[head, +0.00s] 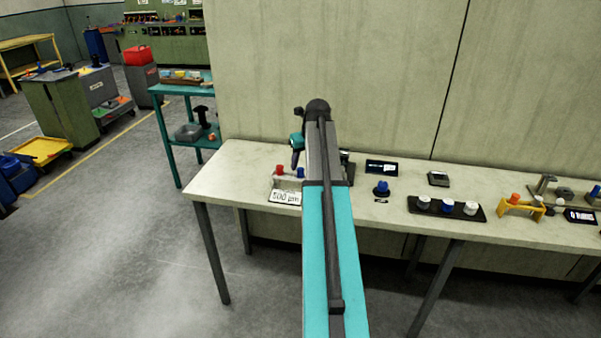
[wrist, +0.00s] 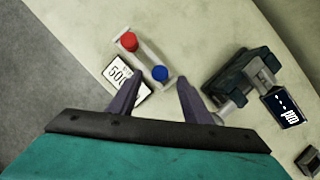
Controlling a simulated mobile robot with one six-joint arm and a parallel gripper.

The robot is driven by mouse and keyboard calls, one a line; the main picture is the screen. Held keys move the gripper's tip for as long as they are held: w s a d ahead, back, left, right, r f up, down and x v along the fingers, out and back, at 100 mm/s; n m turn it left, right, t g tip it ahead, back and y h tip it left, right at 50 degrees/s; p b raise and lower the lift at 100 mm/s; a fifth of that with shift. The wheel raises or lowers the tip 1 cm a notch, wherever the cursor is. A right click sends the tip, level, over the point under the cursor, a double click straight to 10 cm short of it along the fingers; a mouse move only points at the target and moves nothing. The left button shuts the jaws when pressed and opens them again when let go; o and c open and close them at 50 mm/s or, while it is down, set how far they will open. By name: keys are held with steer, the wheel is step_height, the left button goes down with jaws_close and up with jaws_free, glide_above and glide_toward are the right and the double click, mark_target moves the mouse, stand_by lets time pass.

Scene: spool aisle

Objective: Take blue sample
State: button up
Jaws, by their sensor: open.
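The blue sample (wrist: 160,73) stands in a small pale holder (wrist: 147,62) beside a red sample (wrist: 128,41). In the head view the blue sample (head: 301,172) and red sample (head: 279,169) show at the left end of the table, partly beside my arm. My gripper (wrist: 158,79) is open and empty. In the wrist view its two fingers straddle the blue sample's position from the near side, with the sample between the fingertips' lines. I cannot tell how far above it they are. In the head view my arm hides part of the gripper.
A "500 µm" card (wrist: 121,74) lies beside the holder. A dark instrument (wrist: 240,78) and a display (wrist: 283,106) stand close on the right. Another blue-topped piece (head: 382,187) and a black tray (head: 446,208) sit farther right on the table (head: 235,165). A wall is behind.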

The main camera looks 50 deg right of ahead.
mark_target(301, 169)
steer(key=shift+p+x, duration=0.35)
steer(key=shift+x, duration=1.35)
steer(key=c, duration=1.1)
steer(key=shift+r, duration=0.1)
steer(key=shift+c, duration=0.2)
step_height(301, 169, up, 10)
steer(key=b, duration=0.1)
steer(key=shift+b, duration=0.4)
